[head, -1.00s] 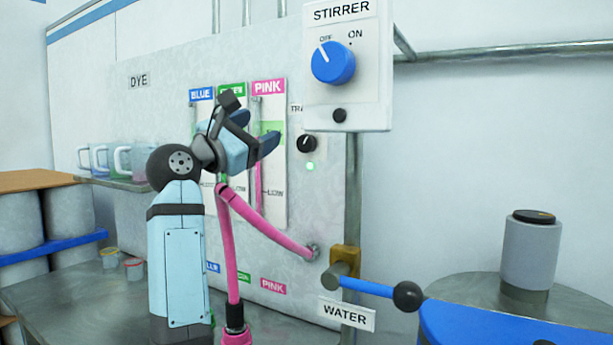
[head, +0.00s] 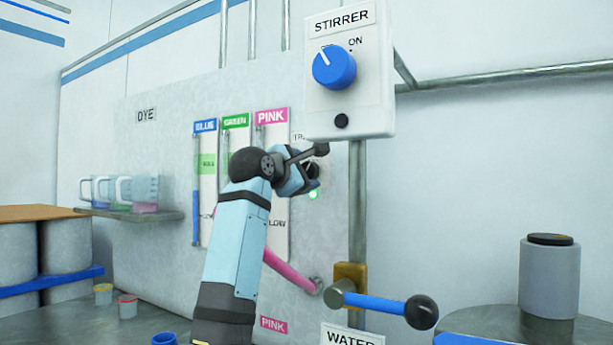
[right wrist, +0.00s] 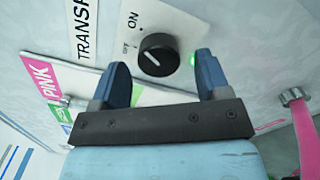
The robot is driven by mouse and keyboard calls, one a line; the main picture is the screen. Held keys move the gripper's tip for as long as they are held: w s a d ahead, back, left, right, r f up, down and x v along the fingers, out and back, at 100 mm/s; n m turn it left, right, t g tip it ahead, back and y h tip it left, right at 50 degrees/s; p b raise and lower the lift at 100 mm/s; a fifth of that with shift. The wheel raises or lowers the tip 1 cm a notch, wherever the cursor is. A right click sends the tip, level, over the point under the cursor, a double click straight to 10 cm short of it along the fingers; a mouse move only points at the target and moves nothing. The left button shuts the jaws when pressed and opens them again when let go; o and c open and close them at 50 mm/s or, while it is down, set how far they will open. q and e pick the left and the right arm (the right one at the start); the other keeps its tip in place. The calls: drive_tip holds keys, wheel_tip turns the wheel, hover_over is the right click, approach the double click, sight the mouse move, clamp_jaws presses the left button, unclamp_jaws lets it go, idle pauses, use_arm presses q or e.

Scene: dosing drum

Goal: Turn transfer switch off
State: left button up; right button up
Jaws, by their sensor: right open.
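The transfer switch is a round black knob (right wrist: 158,54) on a white plate, between the open fingers of my right gripper (right wrist: 163,78) in the right wrist view. The fingers stand on either side of it; I cannot tell whether they touch it. ON and OFF are printed beside the knob, and a green lamp (right wrist: 193,60) glows next to it, partly behind a finger. In the head view my right gripper (head: 303,178) is at the switch and hides most of the knob. The lamp (head: 313,195) shows just below. My left gripper is not in view.
The white stirrer box (head: 376,105) with its blue knob (head: 334,67) juts out above right of the gripper. Dye gauges (head: 205,195) are on the left. A pink hose (head: 288,271) and a blue water lever (head: 375,303) are below.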

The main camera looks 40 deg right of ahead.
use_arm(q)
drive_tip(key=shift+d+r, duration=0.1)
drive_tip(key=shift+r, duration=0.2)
use_arm(e)
drive_tip(key=shift+x, duration=1.1)
drive_tip(key=c, duration=0.9)
drive_tip(key=shift+c, duration=0.2)
drive_tip(key=shift+r+n+p, duration=0.1)
drive_tip(key=shift+n+p, duration=0.65)
drive_tip(key=shift+n, duration=0.25)
drive_tip(key=n+p, duration=0.4)
drive_tip(key=n, duration=0.3)
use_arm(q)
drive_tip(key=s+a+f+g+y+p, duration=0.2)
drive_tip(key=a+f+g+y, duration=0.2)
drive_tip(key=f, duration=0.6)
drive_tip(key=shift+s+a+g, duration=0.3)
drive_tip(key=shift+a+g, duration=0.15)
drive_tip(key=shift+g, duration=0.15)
use_arm(e)
drive_tip(key=shift+n, duration=1.5)
drive_tip(key=shift+s, duration=0.1)
